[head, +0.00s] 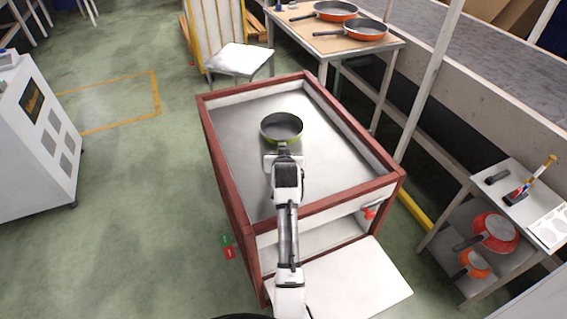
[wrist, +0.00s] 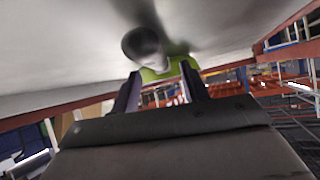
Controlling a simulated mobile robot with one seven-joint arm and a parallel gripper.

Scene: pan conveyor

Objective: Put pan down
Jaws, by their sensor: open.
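The green pan (head: 282,128) with a dark grey inside sits upright on the grey metal top of the red-framed table (head: 232,145), towards its far half. My gripper (head: 283,152) is at the pan's near side, low over the table top, and hides that side and any handle there. In the wrist view the two dark fingers (wrist: 161,88) are apart, with part of the green pan (wrist: 150,74) just beyond and between their tips. Whether a finger touches the pan cannot be told.
A red raised rim (head: 350,130) runs around the table top, with bare metal around the pan. A wooden table (head: 310,42) with two orange pans (head: 362,29) stands behind right. A shelf (head: 520,210) with red pans is at right. A stool (head: 240,60) stands beyond the table.

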